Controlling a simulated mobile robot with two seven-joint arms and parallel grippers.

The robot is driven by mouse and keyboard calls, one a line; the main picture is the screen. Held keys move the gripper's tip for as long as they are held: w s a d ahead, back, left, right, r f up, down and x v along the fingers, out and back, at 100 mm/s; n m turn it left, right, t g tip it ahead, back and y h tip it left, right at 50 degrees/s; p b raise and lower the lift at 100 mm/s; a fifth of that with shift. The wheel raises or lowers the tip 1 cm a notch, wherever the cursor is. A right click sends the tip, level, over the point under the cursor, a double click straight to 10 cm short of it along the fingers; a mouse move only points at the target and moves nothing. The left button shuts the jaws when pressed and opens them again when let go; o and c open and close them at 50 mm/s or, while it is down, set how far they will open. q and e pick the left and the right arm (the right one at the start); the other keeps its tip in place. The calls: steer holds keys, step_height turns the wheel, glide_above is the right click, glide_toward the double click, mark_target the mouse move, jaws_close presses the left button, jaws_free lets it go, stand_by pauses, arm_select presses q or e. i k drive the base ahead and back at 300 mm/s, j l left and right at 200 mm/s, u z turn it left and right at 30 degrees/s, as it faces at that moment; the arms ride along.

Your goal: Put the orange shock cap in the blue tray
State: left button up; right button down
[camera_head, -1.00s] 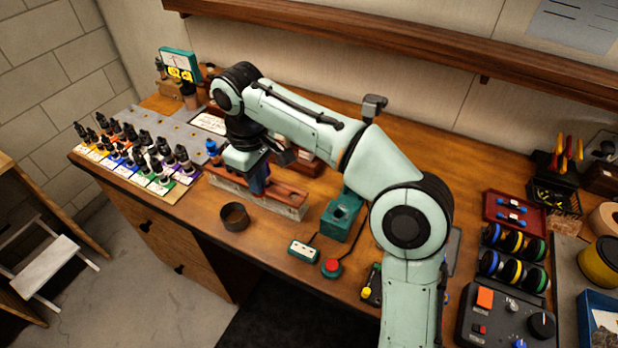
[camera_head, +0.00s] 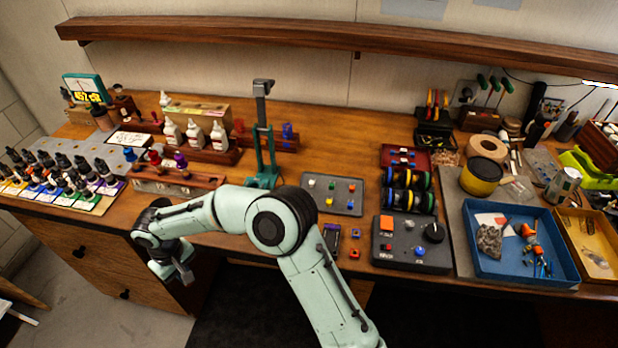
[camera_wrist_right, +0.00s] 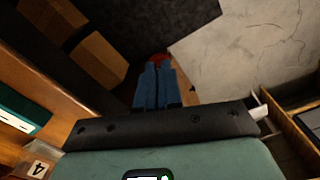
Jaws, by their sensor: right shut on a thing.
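My right gripper (camera_head: 182,277) hangs in front of the bench's front edge, pointing down. In the right wrist view its fingers (camera_wrist_right: 158,88) are close together, with a small red-orange piece (camera_wrist_right: 158,59) at their tips. The piece is mostly hidden, so I cannot tell for sure that it is the orange shock cap. The blue tray (camera_head: 485,262) lies on the right of the bench, far from this gripper. It holds a grey rock-like lump, an orange thing (camera_head: 527,231) and small parts. My left gripper is not in view.
A rack (camera_head: 200,178) with a red and a purple piece stands at the left, near several black bottles (camera_head: 60,165).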

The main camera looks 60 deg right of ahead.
mark_target(552, 268)
steer(key=k+j, duration=0.1)
steer(key=k, duration=0.7)
steer(key=k+z, duration=0.1)
steer(key=z, duration=0.25)
steer(key=k+z, duration=0.1)
steer(key=z, duration=0.25)
steer(key=k+l+z, duration=0.1)
steer(key=z, duration=0.25)
